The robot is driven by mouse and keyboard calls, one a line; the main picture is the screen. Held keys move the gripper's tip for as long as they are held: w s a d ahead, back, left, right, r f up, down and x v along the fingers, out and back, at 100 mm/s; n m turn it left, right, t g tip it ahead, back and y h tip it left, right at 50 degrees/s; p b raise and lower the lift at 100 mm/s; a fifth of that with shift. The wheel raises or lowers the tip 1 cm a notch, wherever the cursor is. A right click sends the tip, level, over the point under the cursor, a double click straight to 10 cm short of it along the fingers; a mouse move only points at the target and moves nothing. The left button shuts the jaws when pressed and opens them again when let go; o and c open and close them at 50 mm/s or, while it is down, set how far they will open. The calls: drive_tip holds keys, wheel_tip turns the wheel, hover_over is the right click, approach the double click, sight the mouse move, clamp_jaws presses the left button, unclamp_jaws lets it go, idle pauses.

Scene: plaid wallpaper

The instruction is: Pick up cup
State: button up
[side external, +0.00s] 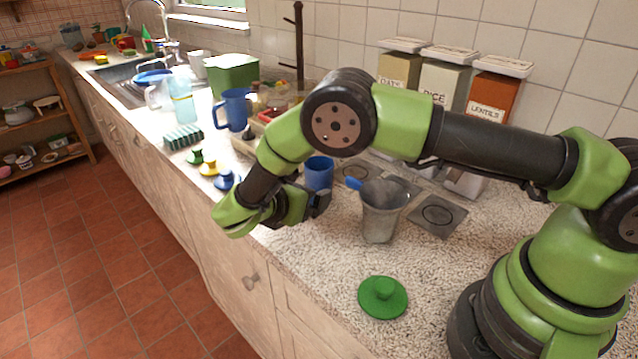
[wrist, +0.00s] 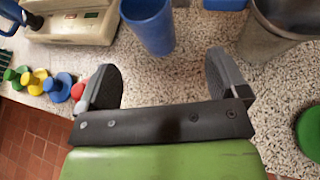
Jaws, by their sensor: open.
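A blue cup (side external: 319,172) stands on the speckled counter, partly hidden behind my gripper in the side view. In the wrist view the blue cup (wrist: 150,25) is at the top, beyond and between my fingertips, a little left of centre. My gripper (side external: 318,203) is low over the counter near its front edge. In the wrist view my gripper (wrist: 160,75) is open, with bare counter between its fingers. The cup looks upright and apart from the fingers.
A grey metal container (side external: 381,212) with a blue handle stands right of the cup. A green lid (side external: 383,297) lies nearer the front. Small colored knobbed pieces (wrist: 60,87) and a scale-like device (wrist: 75,24) are to the left. A larger blue pitcher (side external: 234,109) stands farther back.

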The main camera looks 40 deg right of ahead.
sight(312, 184)
drive_tip(key=shift+w+f, duration=0.1)
drive_tip(key=shift+f, duration=0.35)
drive_tip(key=shift+n, duration=0.3)
drive_tip(key=x, duration=0.4)
drive_tip(key=shift+d, duration=0.15)
drive_tip(key=shift+w+x, duration=0.2)
drive_tip(key=shift+x, duration=1.2)
drive_tip(key=shift+w+x, duration=0.25)
drive_tip(key=shift+x, duration=1.1)
drive_tip(key=shift+r, duration=0.1)
drive_tip(key=c, duration=1.1)
drive_tip(key=shift+o, duration=0.2)
drive_tip(key=shift+r, duration=0.1)
